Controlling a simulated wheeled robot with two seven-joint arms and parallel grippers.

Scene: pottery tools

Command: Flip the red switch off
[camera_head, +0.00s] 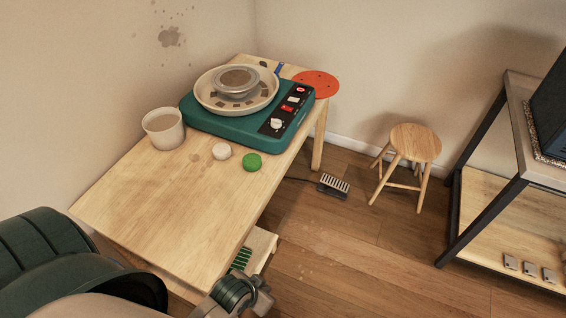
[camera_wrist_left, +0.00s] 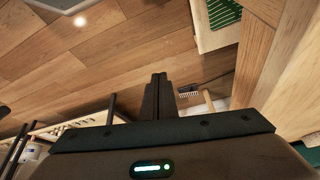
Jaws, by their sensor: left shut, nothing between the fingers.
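The red switch (camera_head: 287,108) is a small red piece on the dark control panel of the green pottery wheel (camera_head: 225,125). A white knob (camera_head: 277,124) is in front of it, and another red-marked control (camera_head: 300,90) is behind it. Whether the switch is on or off is too small to tell. My left gripper (camera_wrist_left: 159,76) shows in the left wrist view with its fingers together and empty, over the floor and away from the switch. My left arm shows at the bottom of the head view. My right gripper is not in view.
The wheel stands at the far end of the wooden table (camera_head: 150,215). A cup (camera_head: 163,128), a white disc (camera_head: 221,151) and a green disc (camera_head: 252,161) are nearby. A stool (camera_head: 414,145), foot pedal (camera_head: 333,186) and shelf rack (camera_head: 520,180) stand right. The near tabletop is clear.

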